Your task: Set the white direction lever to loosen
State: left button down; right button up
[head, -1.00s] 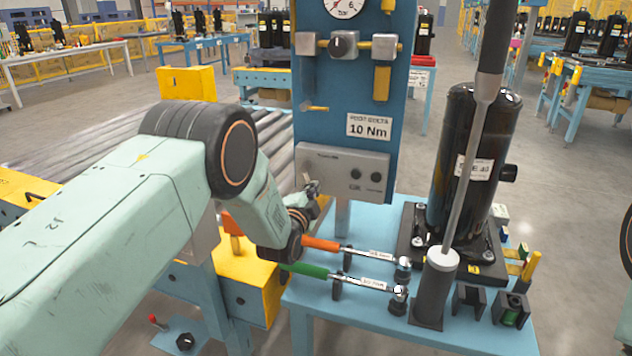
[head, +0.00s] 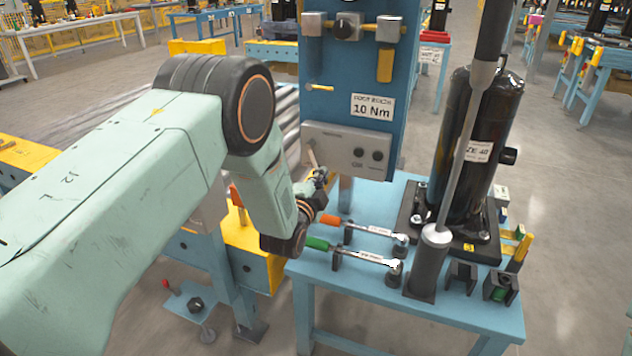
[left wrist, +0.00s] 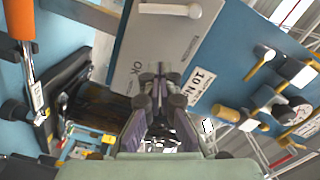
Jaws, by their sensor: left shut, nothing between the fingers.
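The grey control panel (head: 345,150) is fixed low on the blue upright board. The white direction lever (head: 312,154) shows at the panel's left end. In the left wrist view the lever (left wrist: 170,9) is a pale bar with a rounded end at the top edge, over the grey panel (left wrist: 165,45). My left gripper (head: 321,177) is just below the lever, near the panel's lower left corner. In the left wrist view its fingers (left wrist: 160,73) are together and empty, apart from the lever. The lever's marked positions are not readable. My right gripper is not in view.
A black compressor (head: 480,150) stands on the right, behind a grey rod in a dark holder (head: 427,265).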

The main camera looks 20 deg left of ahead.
pick_arm(q)
jog(key=s+p, duration=0.1)
jog(key=s, duration=0.3)
jog(key=shift+s, duration=0.15)
jog(key=shift+d+f, duration=0.1)
jog(key=shift+d, duration=0.05)
